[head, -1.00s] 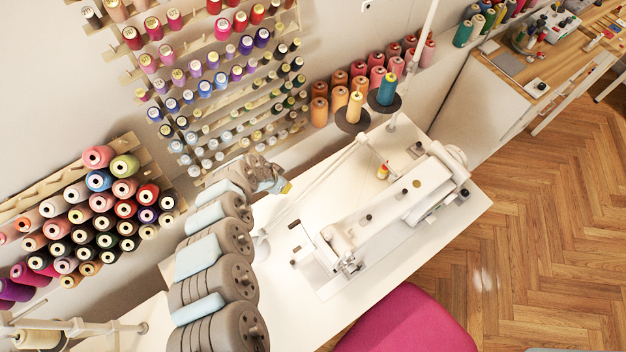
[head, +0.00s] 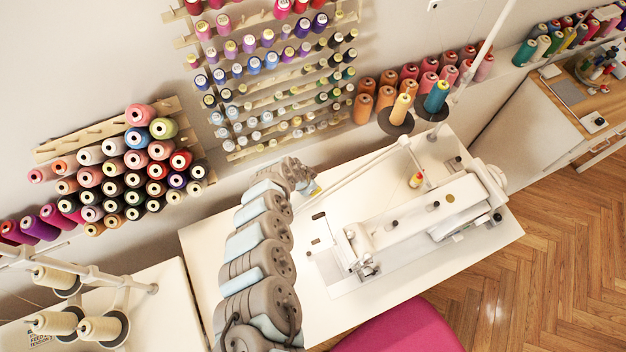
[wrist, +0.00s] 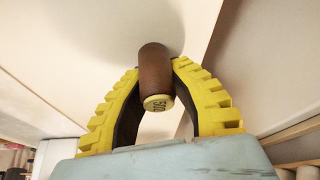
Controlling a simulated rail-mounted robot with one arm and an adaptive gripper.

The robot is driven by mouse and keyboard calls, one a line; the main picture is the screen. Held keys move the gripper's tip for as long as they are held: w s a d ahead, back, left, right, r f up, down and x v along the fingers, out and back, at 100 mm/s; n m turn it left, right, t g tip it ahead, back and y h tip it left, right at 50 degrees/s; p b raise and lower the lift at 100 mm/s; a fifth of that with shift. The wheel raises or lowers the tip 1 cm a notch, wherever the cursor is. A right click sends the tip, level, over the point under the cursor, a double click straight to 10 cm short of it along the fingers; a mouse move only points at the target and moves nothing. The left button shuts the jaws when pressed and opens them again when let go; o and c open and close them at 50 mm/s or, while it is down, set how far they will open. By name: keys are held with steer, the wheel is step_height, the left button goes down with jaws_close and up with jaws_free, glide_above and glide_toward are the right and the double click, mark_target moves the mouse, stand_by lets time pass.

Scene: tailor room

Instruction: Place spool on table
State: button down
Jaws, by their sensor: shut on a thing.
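My gripper (wrist: 159,70) has yellow ribbed fingers and is shut on a brown spool (wrist: 155,62) with a cream, numbered end. The spool sticks out beyond the fingertips in the wrist view. A pale surface with a soft shadow lies behind it; I cannot tell whether they touch. The spool cannot be made out there.
A white sewing machine (head: 430,220) takes up much of the table. Thread racks (head: 295,90) hang on the wall behind. Cone stands (head: 397,122) rise at the table's back right. A pink chair (head: 400,330) is in front. Bare tabletop shows left of the machine and along its right end.

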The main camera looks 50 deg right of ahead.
steer(key=shift+f, duration=0.55)
steer(key=shift+f, duration=0.2)
steer(key=c, duration=1)
jaws_free()
steer(key=shift+c, duration=0.2)
steer(key=shift+a+r, duration=0.1)
steer(key=shift+r, duration=0.05)
steer(key=shift+w+a+r, duration=0.1)
steer(key=shift+w+r, duration=0.05)
steer(key=shift+r, duration=0.3)
steer(key=p+v, duration=0.4)
steer(key=v, duration=0.7)
